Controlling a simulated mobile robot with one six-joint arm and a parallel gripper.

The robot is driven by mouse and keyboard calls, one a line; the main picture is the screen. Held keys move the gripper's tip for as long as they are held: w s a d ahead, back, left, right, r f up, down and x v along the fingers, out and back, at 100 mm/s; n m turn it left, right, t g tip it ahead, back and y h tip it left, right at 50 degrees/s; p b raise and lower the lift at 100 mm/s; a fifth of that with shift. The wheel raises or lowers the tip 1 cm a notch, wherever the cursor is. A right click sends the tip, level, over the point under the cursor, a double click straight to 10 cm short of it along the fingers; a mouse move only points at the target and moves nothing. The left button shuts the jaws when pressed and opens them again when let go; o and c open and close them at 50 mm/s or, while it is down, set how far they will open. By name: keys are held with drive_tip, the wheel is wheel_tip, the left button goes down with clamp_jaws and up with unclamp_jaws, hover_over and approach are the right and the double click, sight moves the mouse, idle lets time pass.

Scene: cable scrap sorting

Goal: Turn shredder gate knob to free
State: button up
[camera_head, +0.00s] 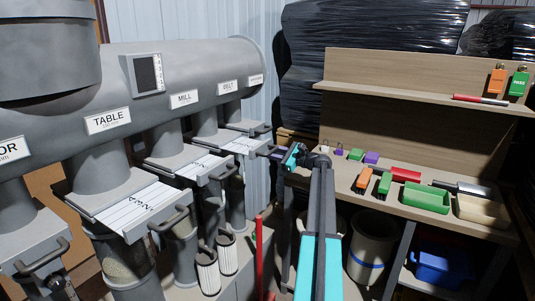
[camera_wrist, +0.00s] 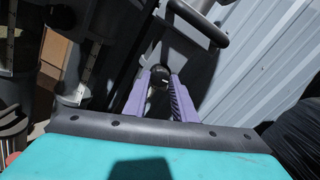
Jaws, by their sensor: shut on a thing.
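My gripper (camera_head: 272,153) reaches left from my arm to the rightmost gate under the grey duct. In the wrist view its two purple fingers (camera_wrist: 160,85) are shut on a small dark round knob (camera_wrist: 158,77), one finger on each side. The knob sits below a gate with a dark bar handle (camera_wrist: 200,22). In the head view the knob is hidden at the fingertips, beside the far gate (camera_head: 247,127). The small label (camera_head: 256,79) above that gate is too small to read. I cannot tell the knob's turned position.
Other gates with bar handles stand to the left, under labels TABLE (camera_head: 108,120), MILL (camera_head: 184,98) and BELT (camera_head: 228,87). A wooden bench (camera_head: 455,226) at the right holds a green tray (camera_head: 426,197) and tools. A corrugated wall (camera_wrist: 270,70) is close behind the gate.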

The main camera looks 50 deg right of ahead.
drive_tip(key=shift+s+f+n+b, duration=0.1)
drive_tip(key=shift+f+n+b, duration=0.05)
drive_tip(key=shift+n+b, duration=6.75)
drive_tip(key=n+p, duration=0.2)
drive_tip(key=shift+n+p, duration=0.3)
drive_tip(key=shift+n, duration=0.1)
drive_tip(key=o, duration=1)
drive_tip(key=shift+o, duration=0.2)
drive_tip(key=shift+s+d+r, duration=0.1)
drive_tip(key=shift+r, duration=0.1)
